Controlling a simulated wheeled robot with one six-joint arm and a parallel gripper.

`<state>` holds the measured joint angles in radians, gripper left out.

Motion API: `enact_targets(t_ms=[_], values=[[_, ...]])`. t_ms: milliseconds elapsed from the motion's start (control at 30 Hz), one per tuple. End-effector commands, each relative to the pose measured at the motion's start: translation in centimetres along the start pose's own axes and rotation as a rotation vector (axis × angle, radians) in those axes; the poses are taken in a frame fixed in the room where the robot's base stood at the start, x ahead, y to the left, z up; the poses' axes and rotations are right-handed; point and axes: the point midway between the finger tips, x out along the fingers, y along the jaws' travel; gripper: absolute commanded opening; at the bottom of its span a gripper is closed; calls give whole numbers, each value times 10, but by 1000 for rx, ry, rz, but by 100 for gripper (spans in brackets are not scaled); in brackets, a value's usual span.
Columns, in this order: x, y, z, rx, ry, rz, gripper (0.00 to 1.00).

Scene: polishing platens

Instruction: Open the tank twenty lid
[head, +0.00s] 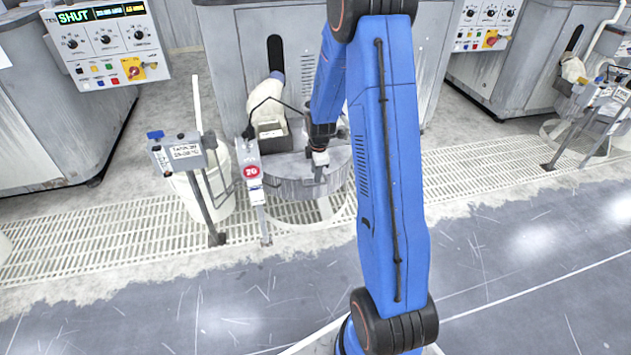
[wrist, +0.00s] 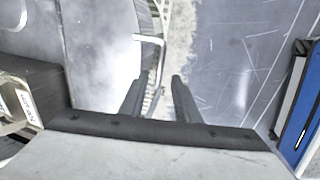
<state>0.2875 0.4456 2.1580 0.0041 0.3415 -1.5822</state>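The tank with the red round 20 sign (head: 251,171) is a low, round grey vessel in front of a grey machine. Its flat grey lid (head: 285,168) lies level on top and looks shut; it fills the left part of the wrist view (wrist: 100,50). A pale bar handle (wrist: 150,38) stands at the lid's rim. My gripper (head: 319,175) is over the lid's front right part, partly hidden by my arm. In the wrist view its two dark fingers (wrist: 160,78) are apart, with part of the handle showing between them. Contact cannot be told.
A grey post-mounted box (head: 183,152) and a white bucket (head: 210,195) stand left of the tank. A bin (head: 270,130) sits behind the lid. A control panel (head: 103,40) reads SHUT. The floor in front is clear beyond the grating (head: 110,232).

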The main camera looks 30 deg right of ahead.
Motion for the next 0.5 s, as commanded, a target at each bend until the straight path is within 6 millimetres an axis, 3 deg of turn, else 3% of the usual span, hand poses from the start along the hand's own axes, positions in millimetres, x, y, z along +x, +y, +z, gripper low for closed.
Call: enact_targets(t_ms=[233,500], values=[[36,0,0,0,0,-3,30],[54,0,0,0,0,0,30]])
